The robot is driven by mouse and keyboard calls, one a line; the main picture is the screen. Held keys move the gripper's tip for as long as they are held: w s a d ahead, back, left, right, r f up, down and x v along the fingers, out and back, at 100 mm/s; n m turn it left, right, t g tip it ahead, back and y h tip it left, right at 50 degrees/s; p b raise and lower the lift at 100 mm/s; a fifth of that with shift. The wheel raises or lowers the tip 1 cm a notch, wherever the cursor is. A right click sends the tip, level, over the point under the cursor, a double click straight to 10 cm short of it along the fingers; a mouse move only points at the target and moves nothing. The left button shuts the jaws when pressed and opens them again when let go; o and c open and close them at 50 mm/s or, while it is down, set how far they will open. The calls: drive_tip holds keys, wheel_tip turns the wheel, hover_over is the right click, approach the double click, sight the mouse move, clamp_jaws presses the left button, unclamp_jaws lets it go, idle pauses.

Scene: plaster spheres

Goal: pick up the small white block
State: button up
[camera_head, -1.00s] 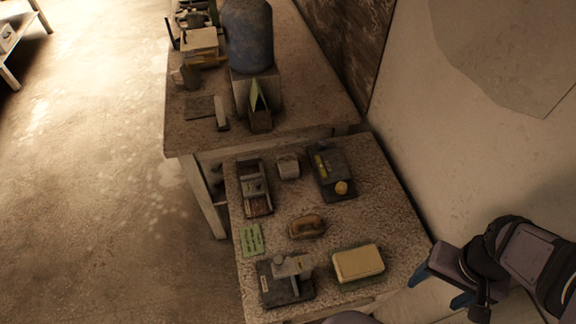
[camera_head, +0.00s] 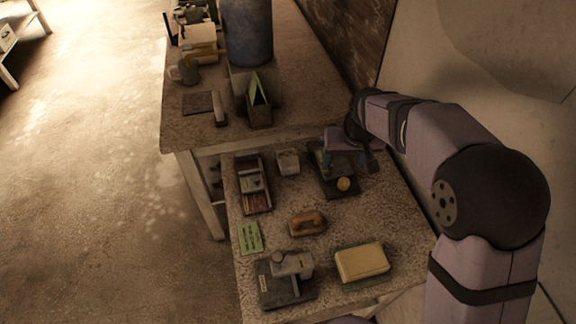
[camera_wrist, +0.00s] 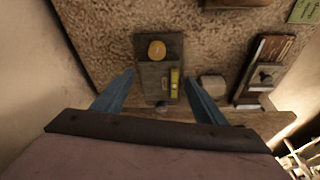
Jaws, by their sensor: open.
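The small white block (camera_head: 288,162) sits on the near speckled table, towards its far edge, between a dark tray and a dark board. In the wrist view the white block (camera_wrist: 213,86) lies just right of my gripper's right finger, outside the jaws. My gripper (camera_head: 343,162) is open and empty. In the wrist view its two blue fingers (camera_wrist: 158,76) stand apart on either side of the dark board with the yellow knob, above it. The gripper hides part of that board in the head view.
The dark board (camera_wrist: 150,82) carries a yellow knob and a yellow-green vial. The long dark tray (camera_head: 254,186) is left of the block. A brown brush-like object (camera_head: 307,223), a cream box (camera_head: 361,262) and a grey device (camera_head: 286,280) stand nearer. A wall rises at right.

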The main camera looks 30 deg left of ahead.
drive_tip(key=n+y+b, duration=0.1)
drive_tip(key=n, duration=0.1)
hover_over(288, 158)
drive_tip(key=s+d, duration=0.2)
drive_tip(key=shift+x, duration=1.15)
drive_tip(key=shift+p+x, duration=1.75)
drive_tip(key=shift+x, duration=1.85)
drive_tip(key=shift+s+d+f, duration=0.1)
drive_tip(key=shift+s+d, duration=0.05)
drive_tip(key=c, duration=1.2)
drive_tip(key=shift+c, duration=0.2)
